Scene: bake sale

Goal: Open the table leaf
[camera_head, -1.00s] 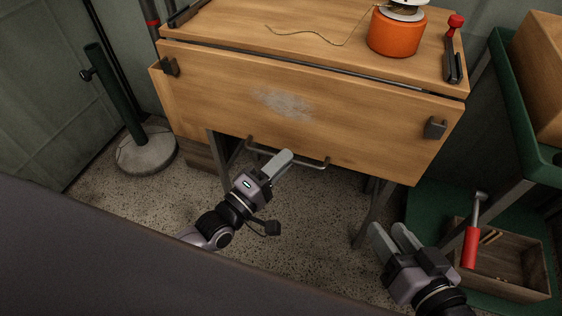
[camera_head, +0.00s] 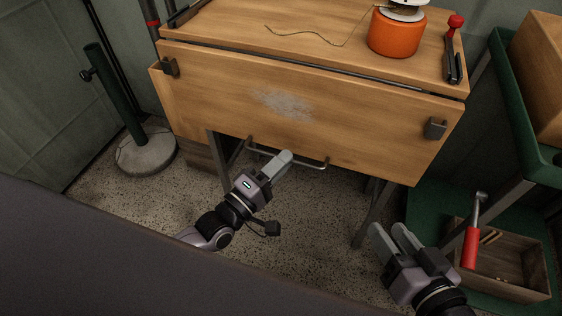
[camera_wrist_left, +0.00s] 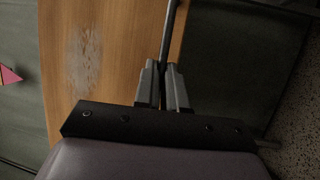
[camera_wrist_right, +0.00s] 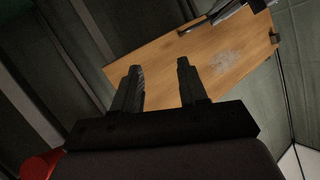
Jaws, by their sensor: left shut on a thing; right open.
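The wooden table leaf (camera_head: 340,125) hangs down steeply from the front edge of the table top (camera_head: 290,30). It has a pale scuffed patch and a dark bracket near each side. A metal bar handle (camera_head: 312,166) runs along its lower edge. My left gripper (camera_head: 284,160) is shut on the handle; in the left wrist view the bar runs between the fingers (camera_wrist_left: 164,88). My right gripper (camera_head: 392,232) is open and empty, low and to the right, apart from the leaf. The right wrist view shows its spread fingers (camera_wrist_right: 160,85) with the leaf beyond.
An orange pot (camera_head: 396,34) and a cord (camera_head: 318,36) are on the table top. A red-handled tool (camera_head: 470,245) stands in a wooden crate (camera_head: 515,262) at lower right, beside green shelving (camera_head: 515,95). A post with a round base (camera_head: 146,150) stands at left.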

